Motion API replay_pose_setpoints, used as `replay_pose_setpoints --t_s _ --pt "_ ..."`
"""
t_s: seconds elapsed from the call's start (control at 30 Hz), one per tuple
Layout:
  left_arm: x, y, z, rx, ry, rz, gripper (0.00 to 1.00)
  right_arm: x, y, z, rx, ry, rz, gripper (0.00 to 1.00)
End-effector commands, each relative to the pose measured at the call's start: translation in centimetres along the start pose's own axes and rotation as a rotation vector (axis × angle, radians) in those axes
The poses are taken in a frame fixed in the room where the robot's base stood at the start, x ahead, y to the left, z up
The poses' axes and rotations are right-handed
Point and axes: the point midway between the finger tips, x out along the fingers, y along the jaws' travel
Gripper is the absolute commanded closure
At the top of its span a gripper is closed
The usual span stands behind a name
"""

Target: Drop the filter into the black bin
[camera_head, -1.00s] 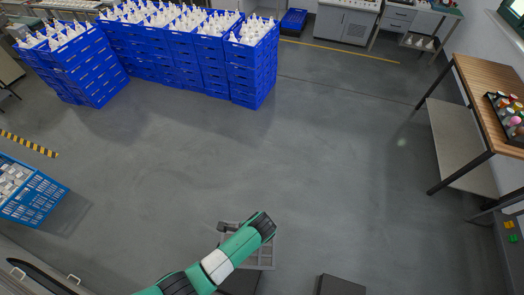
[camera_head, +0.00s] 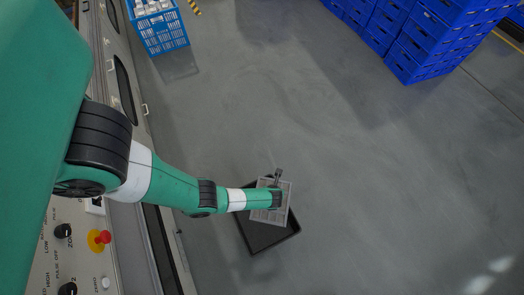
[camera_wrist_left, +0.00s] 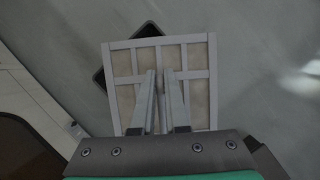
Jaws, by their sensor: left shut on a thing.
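The filter is a flat, light grey framed panel (camera_head: 286,214) with a grid of bars, seen at the end of my left arm in the head view. In the left wrist view the filter (camera_wrist_left: 120,62) fills the space beyond the fingers. My left gripper (camera_wrist_left: 160,75) is shut on the filter. The black bin (camera_head: 246,234) stands on the floor beneath, and the filter covers part of its opening from above. My right gripper is not in view.
A machine front with knobs and a red button (camera_head: 105,237) runs along the left. A blue crate (camera_head: 163,34) holding white items stands at the upper left, and stacked blue crates (camera_head: 420,50) at the upper right. The floor right of the bin is clear.

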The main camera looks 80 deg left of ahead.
Motion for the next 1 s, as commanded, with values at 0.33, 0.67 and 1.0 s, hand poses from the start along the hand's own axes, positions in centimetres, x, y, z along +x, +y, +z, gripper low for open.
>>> replay_pose_setpoints --t_s 0.33,0.67,1.0 --pt "14.4 2.3 -5.7 0.244 0.0 -0.102 1.0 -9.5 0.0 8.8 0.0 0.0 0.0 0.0" --pt "15.1 2.5 -6.0 0.271 0.0 -0.114 1.0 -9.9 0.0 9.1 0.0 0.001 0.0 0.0" --pt "19.0 2.5 -7.7 0.27 0.001 -0.112 1.0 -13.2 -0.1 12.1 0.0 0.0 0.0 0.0"
